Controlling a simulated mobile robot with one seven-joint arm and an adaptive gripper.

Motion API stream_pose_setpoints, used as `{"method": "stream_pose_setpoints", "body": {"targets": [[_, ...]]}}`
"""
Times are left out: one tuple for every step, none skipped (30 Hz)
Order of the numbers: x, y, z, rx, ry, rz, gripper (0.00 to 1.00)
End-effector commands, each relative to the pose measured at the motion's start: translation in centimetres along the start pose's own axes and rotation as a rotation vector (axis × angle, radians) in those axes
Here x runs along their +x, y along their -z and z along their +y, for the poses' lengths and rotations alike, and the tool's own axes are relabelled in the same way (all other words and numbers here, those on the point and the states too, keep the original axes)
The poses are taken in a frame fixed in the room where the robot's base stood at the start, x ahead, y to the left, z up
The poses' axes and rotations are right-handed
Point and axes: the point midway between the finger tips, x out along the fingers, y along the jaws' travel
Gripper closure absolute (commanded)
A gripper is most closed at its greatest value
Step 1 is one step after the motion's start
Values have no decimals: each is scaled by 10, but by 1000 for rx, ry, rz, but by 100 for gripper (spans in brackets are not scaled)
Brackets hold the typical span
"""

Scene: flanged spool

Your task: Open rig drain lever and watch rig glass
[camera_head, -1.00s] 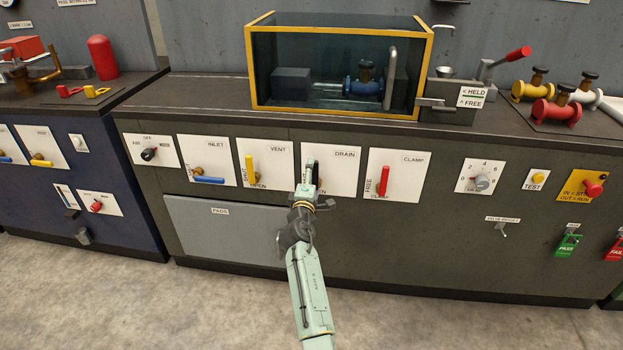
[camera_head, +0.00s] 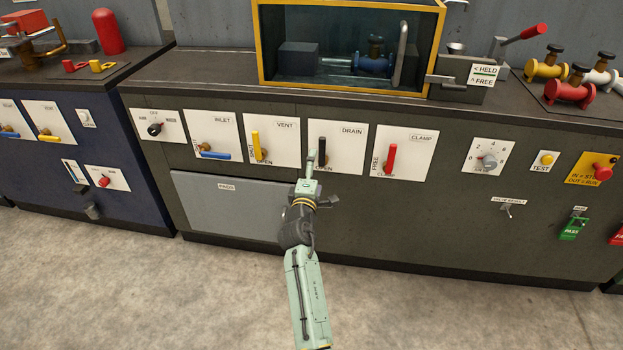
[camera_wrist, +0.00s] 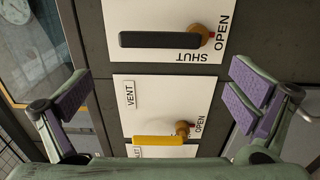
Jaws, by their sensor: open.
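The drain lever (camera_head: 321,141) is a black handle on the white DRAIN plate in the head view, upright, pointing up from its pivot. In the wrist view the black handle (camera_wrist: 160,40) lies along the SHUT lettering, its brass pivot near OPEN. My gripper (camera_head: 314,162) is in front of the plate's lower left part in the head view. The rig glass (camera_head: 345,75) is a yellow-framed tank on the bench, with a blue flanged valve (camera_head: 376,62) inside.
The yellow vent lever (camera_head: 256,145) is close on the left, and also shows in the wrist view (camera_wrist: 160,141). The red clamp lever (camera_head: 390,158) is on the right. The blue inlet lever (camera_head: 215,156) is further left. The floor (camera_head: 180,290) before the bench is clear.

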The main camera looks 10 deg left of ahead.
Motion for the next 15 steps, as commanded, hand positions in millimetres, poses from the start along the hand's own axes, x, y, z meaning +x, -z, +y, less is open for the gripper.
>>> {"method": "stream_pose_setpoints", "body": {"targets": [[-11,0,-2,3,2,0,0],[-16,0,-1,2,1,0,0],[-22,0,-1,2,1,0,0],[-26,0,-1,2,1,0,0],[-30,0,-1,2,1,0,0],[-34,0,-1,1,0,0,0],[-36,0,0,0,0,0,0],[-38,0,0,0,0,0,0],[-40,0,0,0,0,0,0],[-41,0,0,0,0,0,0],[-42,0,0,-1,0,0,0],[-42,0,0,-1,0,0,0],[-42,0,0,-1,0,0,0],[-42,0,0,-1,0,0,0],[-42,0,0,-1,0,0,0]]}}
